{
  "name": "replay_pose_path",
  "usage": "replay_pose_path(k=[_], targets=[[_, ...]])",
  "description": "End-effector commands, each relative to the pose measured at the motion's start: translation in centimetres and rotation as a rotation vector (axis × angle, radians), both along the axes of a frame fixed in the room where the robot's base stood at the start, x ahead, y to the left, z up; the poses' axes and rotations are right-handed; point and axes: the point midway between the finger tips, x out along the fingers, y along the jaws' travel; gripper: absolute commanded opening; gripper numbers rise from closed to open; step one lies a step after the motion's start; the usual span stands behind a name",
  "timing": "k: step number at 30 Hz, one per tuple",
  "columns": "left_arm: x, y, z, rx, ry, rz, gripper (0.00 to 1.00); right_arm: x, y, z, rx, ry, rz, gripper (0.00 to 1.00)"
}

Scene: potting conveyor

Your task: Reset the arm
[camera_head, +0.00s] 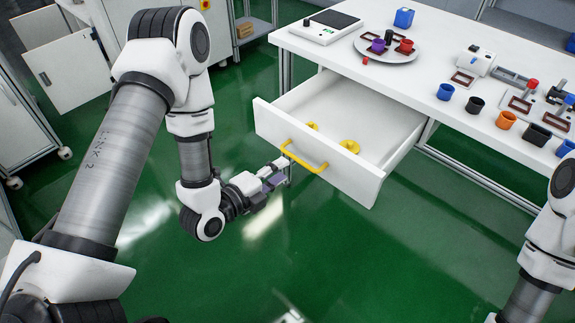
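My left arm reaches in from the left, and its gripper (274,177) is close to the yellow handle (303,156) of the open white drawer (283,139). The fingers are small and partly dark here, and I cannot tell whether they are open or touch the handle. Two yellow ring-like things (349,146) lie inside the drawer. Only links of my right arm show at the lower right edge; its gripper is out of the picture.
The drawer juts out from the white table (440,60). On the table stand a scale (325,26), a round grey plate (388,50) with small cups, and several coloured cups (475,105). Green floor (330,260) is clear in front. White cabinets (70,72) stand at the left.

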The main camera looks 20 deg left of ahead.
Motion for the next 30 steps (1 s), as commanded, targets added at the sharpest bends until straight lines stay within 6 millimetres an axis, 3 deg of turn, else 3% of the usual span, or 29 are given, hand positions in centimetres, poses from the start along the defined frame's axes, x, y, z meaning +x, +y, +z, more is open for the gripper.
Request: replay_pose_path(k=[13, 17, 20, 23, 26, 30], targets=[[-0.1, 0.0, 0.1, 0.000, 0.002, -0.001, 0.37, 0.0, 0.0, 0.2, 0.000, 0.000, 0.000, 0.40], [-1.1, -0.7, 0.8, 0.010, 0.043, -0.022, 0.37, 0.0, 0.0, 2.6, 0.000, 0.001, 0.000, 0.40], [-3.7, -1.5, -0.3, 0.044, 0.205, -0.025, 0.37, 0.0, 0.0, 6.3, 0.000, 0.000, 0.000, 0.40], [-8.0, -0.9, -5.0, -0.094, 0.572, 0.121, 0.37, 0.1, 0.0, 7.8, 0.000, -0.002, 0.000, 0.40], [-12.3, 0.2, -8.1, -0.265, 0.874, 0.366, 0.37, 0.0, 0.0, 8.6, 0.000, 0.000, 0.000, 0.40], [-18.6, 2.3, -11.0, -0.537, 1.188, 0.878, 0.37, 0.0, 0.0, 8.8, 0.000, 0.000, 0.000, 0.40]])
